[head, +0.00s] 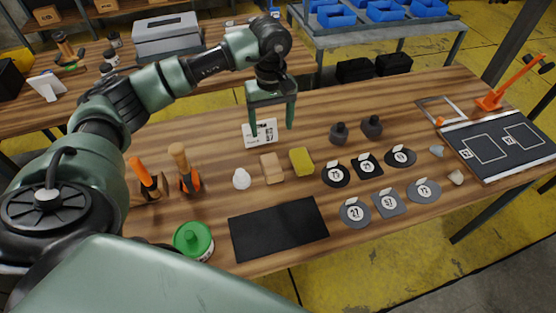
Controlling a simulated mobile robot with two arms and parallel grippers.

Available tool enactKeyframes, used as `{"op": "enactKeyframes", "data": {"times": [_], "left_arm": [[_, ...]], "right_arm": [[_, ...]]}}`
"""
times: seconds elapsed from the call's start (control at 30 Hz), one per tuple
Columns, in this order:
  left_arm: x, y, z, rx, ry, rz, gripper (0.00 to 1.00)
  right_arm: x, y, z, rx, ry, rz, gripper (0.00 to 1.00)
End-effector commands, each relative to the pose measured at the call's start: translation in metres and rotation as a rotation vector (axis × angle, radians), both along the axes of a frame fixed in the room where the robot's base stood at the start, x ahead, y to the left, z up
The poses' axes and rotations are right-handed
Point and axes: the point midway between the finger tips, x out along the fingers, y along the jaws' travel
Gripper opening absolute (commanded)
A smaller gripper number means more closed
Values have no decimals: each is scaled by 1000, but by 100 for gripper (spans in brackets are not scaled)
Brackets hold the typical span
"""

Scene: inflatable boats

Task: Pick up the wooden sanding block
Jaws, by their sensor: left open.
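The wooden sanding block (271,168), a small tan block, lies on the wooden workbench in the middle of the head view. A yellow sponge-like block (301,161) lies just to its right, with a small gap. My left gripper (270,127) is open, fingers pointing down, with nothing seen between them. It shows above and behind the tan block, in front of a white printed card (259,132) that it partly overlaps. My right gripper does not show.
A white knob-shaped piece (241,179) stands left of the block. A black mat (278,229) lies in front, with a green-lidded can (193,240) beside it. Numbered patches (355,212) and dark weights (338,133) are right.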

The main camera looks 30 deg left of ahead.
Motion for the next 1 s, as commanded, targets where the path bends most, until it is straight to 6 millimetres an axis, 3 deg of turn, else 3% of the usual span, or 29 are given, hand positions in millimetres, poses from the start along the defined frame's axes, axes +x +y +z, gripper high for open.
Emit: {"op": "enactKeyframes", "data": {"times": [0.37, 0.63, 1.0], "left_arm": [[0, 0, -51, -1, -1, 0, 73], [-1, 0, -88, 0, -1, 0, 73], [-1, -1, -119, -2, 3, 1, 73]], "right_arm": [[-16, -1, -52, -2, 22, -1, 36], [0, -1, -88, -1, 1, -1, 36], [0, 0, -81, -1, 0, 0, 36]]}}
